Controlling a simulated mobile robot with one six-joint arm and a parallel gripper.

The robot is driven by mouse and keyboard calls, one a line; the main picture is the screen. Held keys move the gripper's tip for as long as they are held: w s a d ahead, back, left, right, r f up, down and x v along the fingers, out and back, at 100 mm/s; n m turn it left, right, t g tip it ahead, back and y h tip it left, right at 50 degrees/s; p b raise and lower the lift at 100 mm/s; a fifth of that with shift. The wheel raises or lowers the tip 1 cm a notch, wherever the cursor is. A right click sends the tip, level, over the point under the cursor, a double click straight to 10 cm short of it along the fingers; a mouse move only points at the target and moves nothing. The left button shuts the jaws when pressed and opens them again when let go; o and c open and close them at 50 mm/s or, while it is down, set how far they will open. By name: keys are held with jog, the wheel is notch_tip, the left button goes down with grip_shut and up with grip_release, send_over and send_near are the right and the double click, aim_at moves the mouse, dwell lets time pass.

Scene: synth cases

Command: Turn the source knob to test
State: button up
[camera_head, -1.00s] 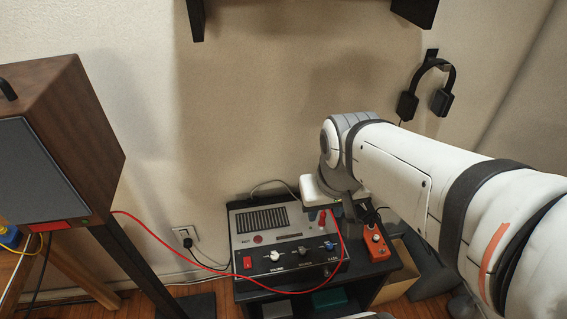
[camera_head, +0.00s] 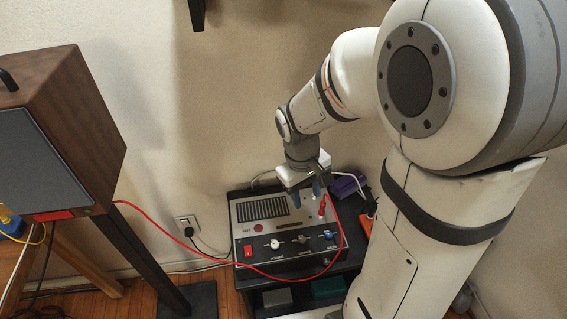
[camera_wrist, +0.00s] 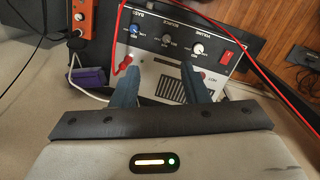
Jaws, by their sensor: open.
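The grey control box (camera_head: 262,262) sits on a black stand, with a row of knobs on its front part. The source knob seems to be the dark grey middle one (camera_head: 302,239); it also shows in the wrist view (camera_wrist: 166,39). A white knob (camera_head: 274,243), labelled volume, is on its left and a blue knob (camera_head: 328,235), labelled bass, on its right in the head view. My gripper (camera_head: 307,193) is open and empty, blue fingers pointing down above the box's back part. In the wrist view my gripper (camera_wrist: 157,74) has its fingers spread. The knob's setting is too small to read.
A red cable (camera_head: 165,236) runs from the speaker cabinet (camera_head: 95,150) to a red plug (camera_head: 322,206) on the box, close to my gripper. A red switch (camera_head: 248,250) is at the box's left. A purple item (camera_head: 346,186) and orange box (camera_wrist: 81,18) are beside it.

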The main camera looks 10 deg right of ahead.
aim_at(302, 238)
jog(key=f+n+g, duration=0.1)
jog(key=f, duration=0.6)
jog(key=w+f+n+h, duration=0.1)
jog(key=f+n, duration=0.1)
jog(key=f, duration=0.5)
jog(key=w+f+n+g, duration=0.1)
jog(key=f, duration=0.7)
jog(key=shift+n+g+h, duration=0.3)
jog(key=shift+n+h, duration=0.1)
jog(key=shift+c, duration=0.3)
grip_shut()
